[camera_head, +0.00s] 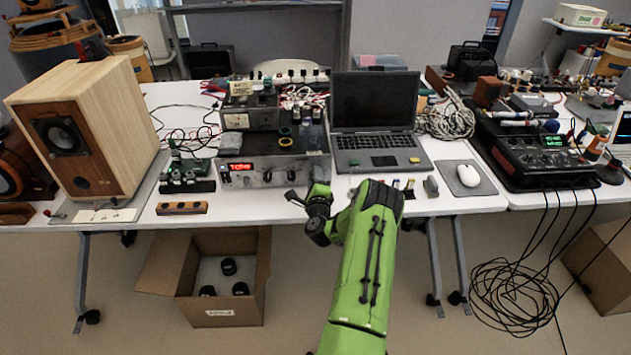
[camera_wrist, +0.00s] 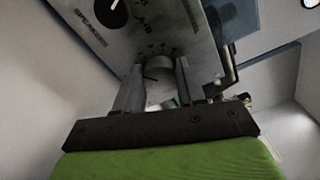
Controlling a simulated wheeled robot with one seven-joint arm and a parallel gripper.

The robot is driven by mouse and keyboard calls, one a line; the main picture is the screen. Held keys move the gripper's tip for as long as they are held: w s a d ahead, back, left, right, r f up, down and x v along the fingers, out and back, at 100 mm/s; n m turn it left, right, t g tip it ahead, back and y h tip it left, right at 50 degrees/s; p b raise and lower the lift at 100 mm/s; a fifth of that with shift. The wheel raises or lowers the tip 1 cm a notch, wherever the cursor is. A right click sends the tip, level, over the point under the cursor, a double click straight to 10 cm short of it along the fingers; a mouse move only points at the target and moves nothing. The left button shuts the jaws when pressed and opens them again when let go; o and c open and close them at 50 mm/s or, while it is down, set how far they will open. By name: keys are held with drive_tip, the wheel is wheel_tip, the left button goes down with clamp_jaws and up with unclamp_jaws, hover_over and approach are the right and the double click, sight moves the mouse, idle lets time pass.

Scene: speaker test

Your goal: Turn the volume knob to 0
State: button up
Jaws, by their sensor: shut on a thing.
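The amplifier-like unit (camera_head: 265,173) with a red lit display stands near the front edge of the table. In the wrist view its grey front panel (camera_wrist: 125,30) appears tilted, with printed marks. A round silver-grey knob (camera_wrist: 161,88) with a dark line sits between my two fingers. My gripper (camera_wrist: 158,68) is shut on this knob, one finger on each side. In the head view my gripper (camera_head: 300,197) reaches the unit's right front from below. The knob is hidden there, and its exact setting cannot be read.
Another knob (camera_wrist: 112,4) with a white pointer shows at the top of the wrist view. A laptop (camera_head: 375,122) stands right of the unit and a wooden speaker (camera_head: 90,130) left. A small circuit board (camera_head: 190,168) lies beside the unit. An open cardboard box (camera_head: 222,310) stands below.

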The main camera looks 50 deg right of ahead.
drive_tip(key=shift+a+f+n, duration=0.1)
drive_tip(key=shift+f+n, duration=0.05)
drive_tip(key=shift+n, duration=0.45)
drive_tip(key=o, duration=1.1)
drive_tip(key=shift+c, duration=0.2)
